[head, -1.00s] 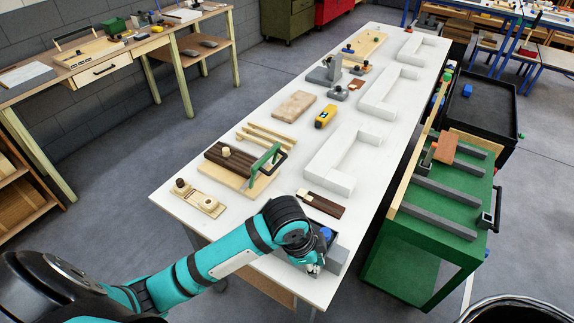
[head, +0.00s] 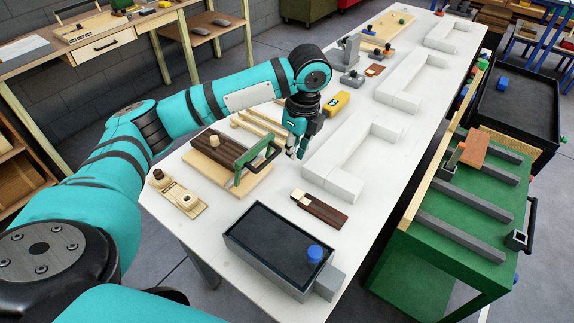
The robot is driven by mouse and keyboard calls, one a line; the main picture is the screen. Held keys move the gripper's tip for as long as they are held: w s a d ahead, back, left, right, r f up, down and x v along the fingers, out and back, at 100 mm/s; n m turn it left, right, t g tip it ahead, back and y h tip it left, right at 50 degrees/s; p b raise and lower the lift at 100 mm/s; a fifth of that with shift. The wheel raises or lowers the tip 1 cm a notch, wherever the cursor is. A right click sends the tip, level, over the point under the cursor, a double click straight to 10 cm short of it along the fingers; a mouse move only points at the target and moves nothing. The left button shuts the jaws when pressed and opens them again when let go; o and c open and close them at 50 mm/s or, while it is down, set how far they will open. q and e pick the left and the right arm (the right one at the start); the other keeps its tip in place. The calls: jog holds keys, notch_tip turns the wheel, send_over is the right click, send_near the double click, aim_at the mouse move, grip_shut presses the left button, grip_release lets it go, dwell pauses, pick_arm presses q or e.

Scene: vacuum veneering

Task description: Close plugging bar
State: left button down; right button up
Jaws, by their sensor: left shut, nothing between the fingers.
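My left gripper (head: 296,150) is shut and empty. It points down over the white table (head: 255,205), just beyond a green handle-shaped bar (head: 258,163). The bar stands at the right end of a dark brown ribbed block (head: 225,152) on a pale wooden board (head: 203,171). I cannot tell whether the gripper touches the bar. Which part is the plugging bar is not clear to me. My right gripper is out of view.
A dark wooden piece with a pale end (head: 320,211) lies right of the green bar. White L-shaped blocks (head: 338,180) line the table's right side. A yellow tool (head: 337,103) lies behind my gripper. A green cart (head: 470,190) stands at the right.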

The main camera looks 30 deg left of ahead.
pick_arm(q)
notch_tip(320, 180, down, 10)
jog(key=a+p, duration=0.1)
jog(key=p, duration=0.1)
jog(key=a+r+p, duration=0.1)
jog(key=a, duration=0.1)
jog(key=a+r+p, duration=0.1)
jog(key=a, duration=0.1)
jog(key=shift+s+r, duration=0.1)
jog(key=shift+s, duration=0.05)
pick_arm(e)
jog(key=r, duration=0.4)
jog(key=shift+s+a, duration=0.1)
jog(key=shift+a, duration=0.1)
